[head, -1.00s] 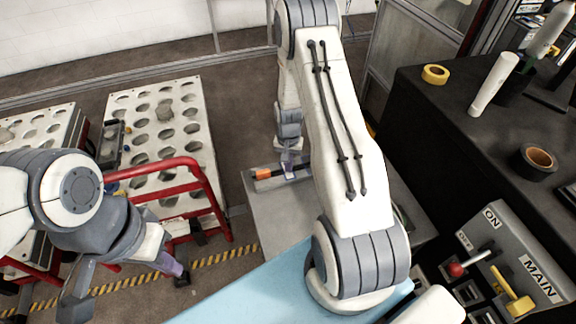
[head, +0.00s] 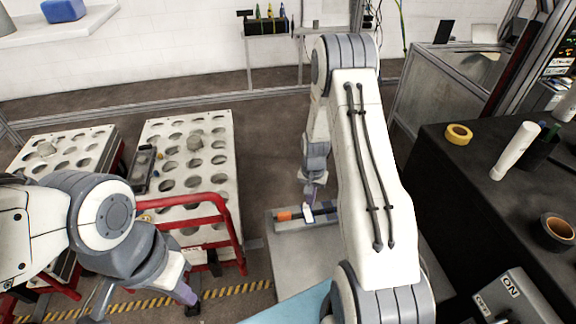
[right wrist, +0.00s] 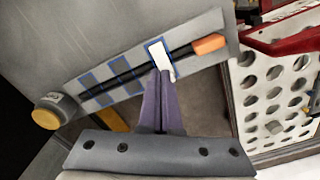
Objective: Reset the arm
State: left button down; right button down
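A black rod with an orange end (head: 284,216) lies along a grey bench fixture; in the right wrist view the orange end (right wrist: 208,43) is at upper right. A white, blue-edged block (head: 308,213) sits across the rod; it also shows in the right wrist view (right wrist: 160,52), with flat blue-framed squares beside it. My right gripper (head: 311,198) is over this block. Its purple fingers (right wrist: 164,82) are together at the block's near edge; whether they pinch it is unclear. My left gripper (head: 143,297) is at lower left, fingers apart, empty, away from the fixture.
A red rail (head: 228,225) and white perforated racks (head: 190,185) stand at left. A black bench at right holds yellow tape (head: 458,134), a white tube (head: 515,150) and dark tape (head: 557,228). An ON/OFF panel (head: 508,296) is at lower right.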

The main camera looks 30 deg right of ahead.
jog(key=s+a+r+n+b, duration=0.2)
jog(key=a+r+n, duration=0.2)
jog(key=a+r, duration=0.45)
jog(key=s+a+r+n+b, duration=0.1)
jog(key=s+a+r+n, duration=0.3)
jog(key=a, duration=0.7)
jog(key=s+a+r+n+b, duration=0.1)
jog(key=s+a+r+n, duration=0.2)
jog(key=s, duration=0.6)
jog(key=s+a+r+n+y+b, duration=0.1)
jog(key=s+a+r+n, duration=0.3)
jog(key=s, duration=0.5)
jog(key=shift+s+a+r+n+b, duration=0.2)
jog(key=shift+s+a+n+b, duration=0.15)
jog(key=shift+a+n+b, duration=0.25)
jog(key=shift+d, duration=0.1)
